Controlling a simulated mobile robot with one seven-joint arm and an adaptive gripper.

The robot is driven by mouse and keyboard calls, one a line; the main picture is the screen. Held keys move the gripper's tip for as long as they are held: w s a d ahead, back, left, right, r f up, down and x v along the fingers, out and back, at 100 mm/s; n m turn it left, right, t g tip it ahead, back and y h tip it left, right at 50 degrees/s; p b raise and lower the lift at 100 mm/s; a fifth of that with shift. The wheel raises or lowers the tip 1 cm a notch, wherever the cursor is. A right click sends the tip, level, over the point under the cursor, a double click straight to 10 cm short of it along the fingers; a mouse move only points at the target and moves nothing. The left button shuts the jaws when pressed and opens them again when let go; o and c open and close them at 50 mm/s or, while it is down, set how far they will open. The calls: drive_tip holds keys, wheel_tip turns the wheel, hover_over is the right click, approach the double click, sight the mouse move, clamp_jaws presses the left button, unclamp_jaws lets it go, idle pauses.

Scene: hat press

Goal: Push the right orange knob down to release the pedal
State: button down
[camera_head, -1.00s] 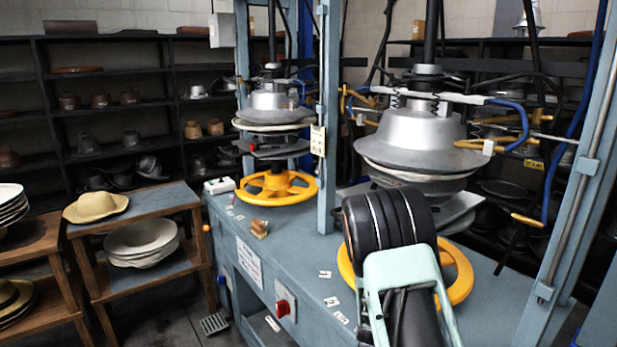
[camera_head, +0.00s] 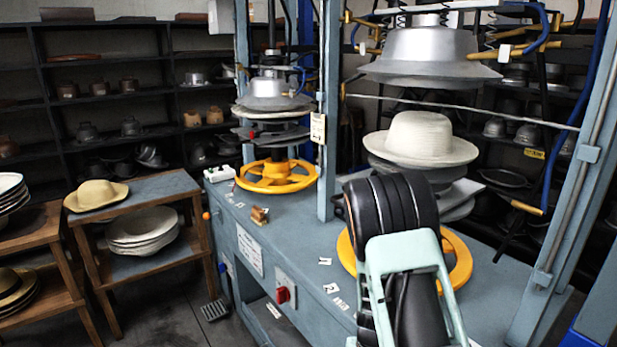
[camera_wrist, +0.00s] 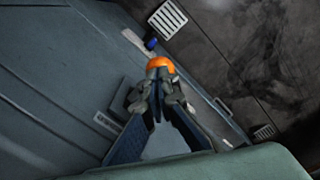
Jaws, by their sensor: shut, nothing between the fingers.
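The right orange knob (camera_wrist: 160,62) shows in the wrist view just past the fingertips, at the edge of the blue-grey press bench (camera_wrist: 60,90). My gripper (camera_wrist: 157,78) is shut and empty, its tips overlapping the knob's near side in the picture. They look to be at or against it; how far the knob is pressed cannot be told. A pedal grate (camera_wrist: 167,17) lies on the floor at the top, and another (camera_wrist: 264,132) at the lower right. In the head view my arm hides the gripper and this knob. The right press's upper metal die (camera_head: 430,55) is raised above a pale hat (camera_head: 420,138).
Another orange knob (camera_head: 206,215) is on the bench's left end. A red switch (camera_head: 283,295) is on the front. The left press has a yellow wheel (camera_head: 275,178). Wooden stands with hats (camera_head: 96,194) are at left. Dark open floor lies in front of the bench.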

wheel_tip(320, 180, up, 6)
drive_tip(key=p, duration=0.4)
drive_tip(key=shift+r, duration=0.25)
drive_tip(key=shift+f, duration=0.1)
idle(0.4)
